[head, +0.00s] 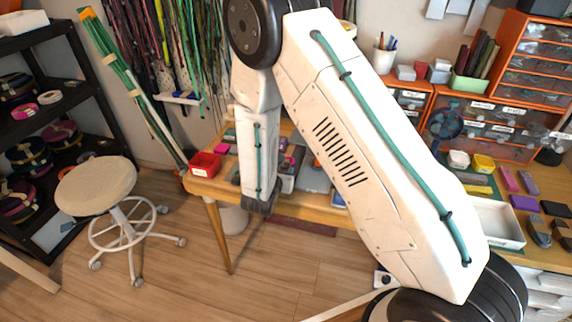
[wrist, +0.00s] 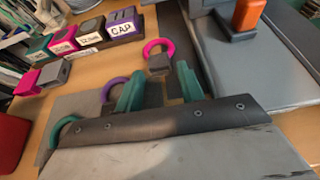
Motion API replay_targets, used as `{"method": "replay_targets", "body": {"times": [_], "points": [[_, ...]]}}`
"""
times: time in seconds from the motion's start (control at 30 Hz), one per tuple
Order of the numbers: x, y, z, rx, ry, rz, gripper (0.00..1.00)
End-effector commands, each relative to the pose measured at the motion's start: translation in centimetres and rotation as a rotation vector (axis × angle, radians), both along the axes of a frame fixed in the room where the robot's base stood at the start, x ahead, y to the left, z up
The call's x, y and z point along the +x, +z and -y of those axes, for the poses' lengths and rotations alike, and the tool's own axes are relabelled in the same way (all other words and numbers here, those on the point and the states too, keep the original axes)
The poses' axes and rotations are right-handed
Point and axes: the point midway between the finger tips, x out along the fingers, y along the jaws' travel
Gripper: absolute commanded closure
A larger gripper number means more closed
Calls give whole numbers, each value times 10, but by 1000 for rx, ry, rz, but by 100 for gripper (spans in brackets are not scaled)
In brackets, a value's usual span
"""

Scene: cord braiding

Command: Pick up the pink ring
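The pink ring (wrist: 158,41) shows in the upper middle of the wrist view, with a small grey block at its near side. My gripper (wrist: 160,73) is open, with its two teal fingers apart and nothing seen between them. The ring lies just beyond the fingertips, roughly in line with the gap, and appears apart from them. A purple ring (wrist: 107,88) is left of the left finger, and a teal ring (wrist: 62,122) is farther left, partly hidden by my gripper's body. In the head view my arm hides the gripper, and I cannot make out the pink ring there.
Labelled blocks (wrist: 92,33) stand in a row at the upper left, with a pink-and-grey piece (wrist: 42,78) nearer. A grey tray (wrist: 268,62) with an orange-topped object (wrist: 247,14) is at right. A red bin (head: 205,164) sits at the table's left end.

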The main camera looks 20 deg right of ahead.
Motion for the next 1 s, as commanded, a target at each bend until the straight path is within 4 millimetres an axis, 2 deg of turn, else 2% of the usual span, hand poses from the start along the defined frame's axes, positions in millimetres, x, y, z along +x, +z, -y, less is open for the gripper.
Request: {"method": "replay_targets", "body": {"times": [0.17,0.2,0.3,0.33,0.73,1.0], "points": [[1,0,1,0,1,1,62],[1,0,1,0,1,1,65],[1,0,0,0,1,1,92],[1,0,0,0,1,1,95],[1,4,0,0,1,1,95],[2,33,0,0,1,5,95]]}}
